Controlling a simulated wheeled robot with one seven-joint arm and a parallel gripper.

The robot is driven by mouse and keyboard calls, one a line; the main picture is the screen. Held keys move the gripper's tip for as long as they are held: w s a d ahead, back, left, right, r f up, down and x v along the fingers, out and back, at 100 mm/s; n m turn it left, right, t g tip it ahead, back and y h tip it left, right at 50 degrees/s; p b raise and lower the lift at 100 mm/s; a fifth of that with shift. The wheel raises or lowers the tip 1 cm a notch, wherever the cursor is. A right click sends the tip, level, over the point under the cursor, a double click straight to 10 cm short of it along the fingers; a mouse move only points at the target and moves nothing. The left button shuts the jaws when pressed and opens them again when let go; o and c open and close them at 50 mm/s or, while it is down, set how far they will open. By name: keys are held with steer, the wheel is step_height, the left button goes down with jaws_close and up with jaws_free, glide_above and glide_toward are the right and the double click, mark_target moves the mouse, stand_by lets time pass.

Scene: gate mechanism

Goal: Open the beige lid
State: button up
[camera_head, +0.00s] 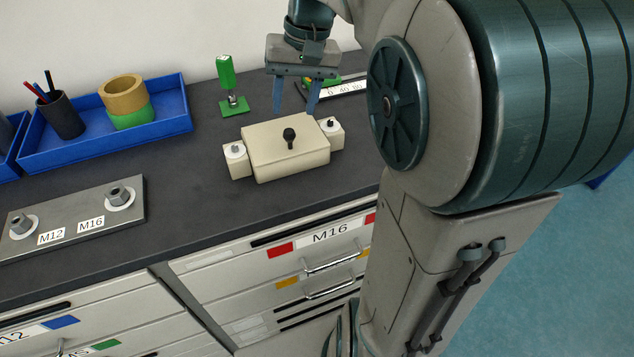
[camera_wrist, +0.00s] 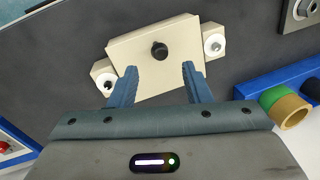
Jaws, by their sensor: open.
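The beige lid (camera_head: 268,155) is a flat box-like block with a black knob (camera_head: 290,135) on its top. It sits between two beige side blocks with white round washers, on the dark worktop. In the wrist view the lid (camera_wrist: 140,50) and its knob (camera_wrist: 160,50) lie just ahead of the fingertips. My gripper (camera_head: 295,108) is open and points down, above and behind the lid in the head view. In the wrist view its blue fingers (camera_wrist: 158,72) are spread apart with nothing between them. The lid lies closed and flat.
A green clamp (camera_head: 233,90) stands behind the lid. A blue tray (camera_head: 165,115) with rings and a pen cup (camera_head: 60,115) is at the left. A metal plate (camera_head: 75,220) with bolts lies at front left. Drawers (camera_head: 300,260) are below the worktop.

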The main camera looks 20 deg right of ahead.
step_height(320, 180, up, 8)
steer(key=d, duration=0.2)
steer(key=s+a+f+n+t+h+p, duration=0.1)
steer(key=s+a+f+n+t+h, duration=0.1)
steer(key=s+f, duration=1.1)
steer(key=shift+s+a+f+t+p, duration=0.25)
steer(key=shift+a+f+t+p, duration=0.15)
steer(key=shift+a+f, duration=0.45)
steer(key=shift+d+f, duration=0.1)
steer(key=shift+d, duration=0.05)
steer(key=n+g+h+b, duration=0.2)
steer(key=g+b, duration=0.1)
glide_toward(287, 130)
steer(key=f, duration=0.3)
steer(key=d+f, duration=0.1)
steer(key=f, duration=0.5)
steer(key=shift+w+d, duration=0.1)
steer(key=shift+d, duration=0.2)
